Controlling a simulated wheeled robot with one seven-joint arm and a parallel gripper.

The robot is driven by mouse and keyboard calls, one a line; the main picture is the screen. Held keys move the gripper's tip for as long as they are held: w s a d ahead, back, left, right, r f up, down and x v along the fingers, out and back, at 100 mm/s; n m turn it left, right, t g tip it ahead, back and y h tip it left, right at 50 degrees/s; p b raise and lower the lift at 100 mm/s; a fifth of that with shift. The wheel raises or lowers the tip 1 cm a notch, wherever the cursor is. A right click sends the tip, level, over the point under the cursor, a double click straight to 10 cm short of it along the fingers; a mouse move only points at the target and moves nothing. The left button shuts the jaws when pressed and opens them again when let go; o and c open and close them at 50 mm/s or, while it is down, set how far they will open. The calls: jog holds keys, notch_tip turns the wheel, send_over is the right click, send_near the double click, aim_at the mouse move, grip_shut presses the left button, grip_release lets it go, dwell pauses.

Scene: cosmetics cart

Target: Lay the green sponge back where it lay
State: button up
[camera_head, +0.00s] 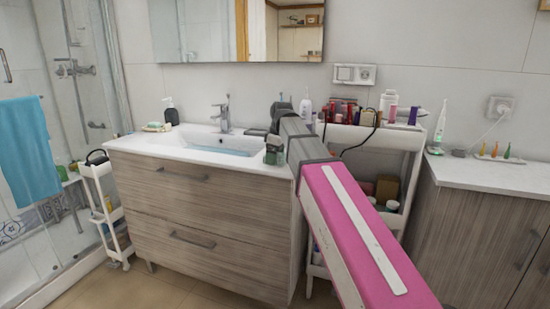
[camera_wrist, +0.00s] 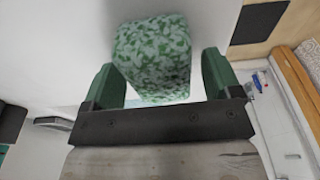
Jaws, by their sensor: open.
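The green sponge (camera_wrist: 152,48), speckled light and dark green, is in the wrist view between the two green fingers of my gripper (camera_wrist: 158,72). The fingers are open, with a narrow gap showing beside the right one. A white surface lies behind the sponge; whether the sponge rests on it I cannot tell. In the head view my gripper (camera_head: 274,151) is at the right front corner of the white washbasin top (camera_head: 190,140). The sponge cannot be made out clearly from the fingers there.
A soap dish (camera_head: 157,127) and a dark pump bottle (camera_head: 171,111) stand at the basin's left end. The tap (camera_head: 222,113) is at the back. A white cart (camera_head: 398,136) crowded with bottles stands right of the basin, behind my arm. The basin's front left rim is clear.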

aim_at(279, 155)
notch_tip(279, 155, up, 12)
jog(key=d, duration=0.1)
jog(key=shift+s+d, duration=0.3)
jog(key=shift+f, duration=0.15)
dwell(1.1)
